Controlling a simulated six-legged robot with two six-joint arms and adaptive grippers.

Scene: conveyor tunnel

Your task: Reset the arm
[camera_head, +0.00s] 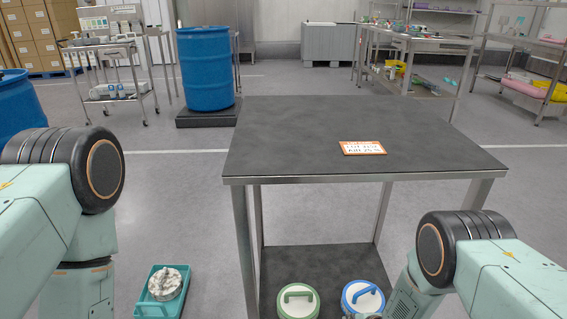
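My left arm comes in from the left edge and bends downward at a black-ringed joint. Its gripper is below the frame and out of view. My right arm comes in from the right edge, bends at a similar joint and points down and left, in front of the table's right side. Its lower end runs out at the bottom edge, close to the container with the blue-rimmed lid (363,296). The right gripper's fingers do not show.
A dark-topped metal table (300,135) stands ahead, with an orange-edged label (363,148) on it. A green-lidded container (298,300) sits on its lower shelf. A teal tray (150,308) with a round item lies on the left floor. A blue drum (206,70) stands behind.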

